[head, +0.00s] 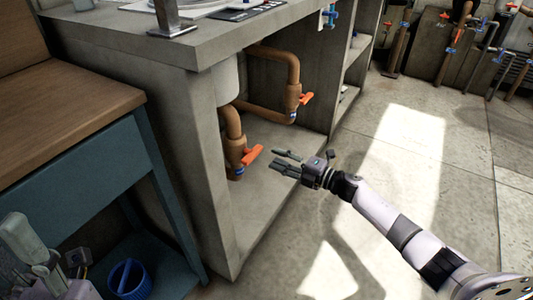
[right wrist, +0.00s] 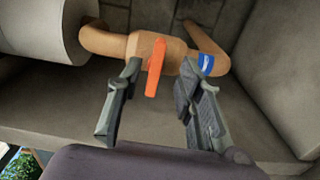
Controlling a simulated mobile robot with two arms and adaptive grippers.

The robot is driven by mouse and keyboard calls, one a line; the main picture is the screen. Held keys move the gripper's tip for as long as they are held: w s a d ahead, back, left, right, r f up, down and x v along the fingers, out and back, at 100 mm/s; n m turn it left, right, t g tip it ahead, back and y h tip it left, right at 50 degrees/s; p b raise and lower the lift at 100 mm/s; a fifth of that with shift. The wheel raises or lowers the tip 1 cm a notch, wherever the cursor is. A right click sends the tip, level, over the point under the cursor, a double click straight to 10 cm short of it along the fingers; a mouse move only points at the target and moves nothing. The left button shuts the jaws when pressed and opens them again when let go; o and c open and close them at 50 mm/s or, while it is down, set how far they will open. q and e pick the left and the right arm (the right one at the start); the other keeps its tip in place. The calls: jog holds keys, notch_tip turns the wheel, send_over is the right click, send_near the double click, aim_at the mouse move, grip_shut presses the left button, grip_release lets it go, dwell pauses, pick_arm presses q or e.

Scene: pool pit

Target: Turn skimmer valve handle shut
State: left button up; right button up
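Two orange valve handles sit on brown pipes under the concrete counter: a nearer handle (head: 252,155) and a farther handle (head: 306,98). The task does not show which one is the skimmer valve. My right gripper (head: 286,162) is open and empty, just right of the nearer handle in the head view. In the right wrist view, an orange handle (right wrist: 156,68) shows between the open fingers (right wrist: 158,88), its lever pointing down in the picture; contact is not visible. My left gripper (head: 45,262) is partly in view at the lower left, its finger state unclear.
A white cylinder (head: 228,78) hangs beside the pipes, under the counter (head: 200,45). A wooden-topped blue bench (head: 60,125) stands at left, with a blue basket (head: 129,278) below. The floor (head: 400,150) at right is clear; more pipes and valves line the back wall.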

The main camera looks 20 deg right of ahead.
jog(key=v, duration=0.5)
jog(key=shift+s+d, duration=0.1)
dwell(0.4)
